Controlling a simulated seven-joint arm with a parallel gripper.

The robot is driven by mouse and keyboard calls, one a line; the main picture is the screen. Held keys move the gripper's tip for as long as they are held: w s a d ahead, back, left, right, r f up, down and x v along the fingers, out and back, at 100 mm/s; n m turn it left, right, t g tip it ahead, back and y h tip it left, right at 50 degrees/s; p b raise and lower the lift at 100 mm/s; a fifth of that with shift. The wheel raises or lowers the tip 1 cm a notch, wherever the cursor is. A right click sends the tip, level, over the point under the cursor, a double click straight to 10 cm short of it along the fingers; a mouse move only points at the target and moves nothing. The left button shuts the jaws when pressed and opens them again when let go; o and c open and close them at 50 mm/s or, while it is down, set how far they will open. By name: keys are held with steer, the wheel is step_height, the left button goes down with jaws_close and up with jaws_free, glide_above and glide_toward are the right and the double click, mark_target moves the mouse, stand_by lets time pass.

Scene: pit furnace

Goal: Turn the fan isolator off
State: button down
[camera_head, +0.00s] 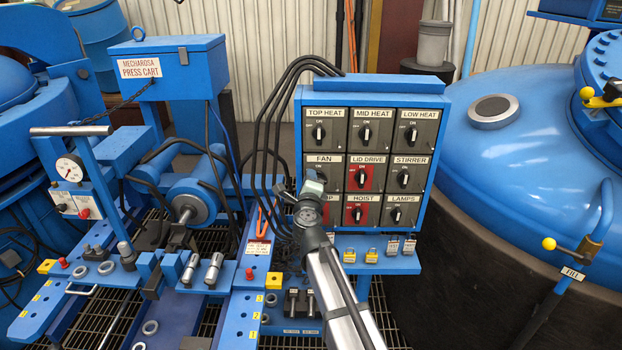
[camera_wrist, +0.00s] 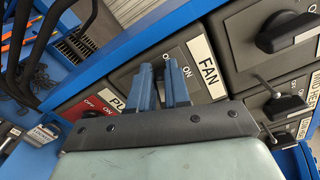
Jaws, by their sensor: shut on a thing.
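The fan isolator (camera_head: 334,174) is a dark grey switch plate labelled FAN at the left of the middle row on the blue switch panel (camera_head: 450,91). It also shows in the wrist view, with its white FAN label (camera_wrist: 208,70) beside my jaws. My gripper (camera_head: 313,185) is in front of this plate. In the wrist view its two blue fingers (camera_wrist: 164,82) are close together, shut on the fan isolator's handle. The handle is hidden between the fingers, so its pointing direction cannot be told. An ON mark (camera_wrist: 188,70) shows on the plate beside the fingers.
The red lid drive switch (camera_head: 364,178) is just right of the fan plate. A red switch plate (camera_wrist: 92,106) is beside it below. Black cables (camera_head: 268,125) hang left of the panel. A shelf with yellow padlocks (camera_head: 371,256) sits below.

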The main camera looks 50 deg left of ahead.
steer(key=shift+a+f+n, duration=0.1)
steer(key=shift+f+n, duration=0.15)
steer(key=shift+n, duration=0.8)
steer(key=shift+f+n, duration=0.2)
steer(key=shift+n, duration=0.85)
steer(key=c, duration=1.1)
jaws_free()
steer(key=shift+s, duration=0.1)
steer(key=v, duration=1.3)
steer(key=shift+s+d, duration=0.25)
steer(key=shift+d, duration=0.05)
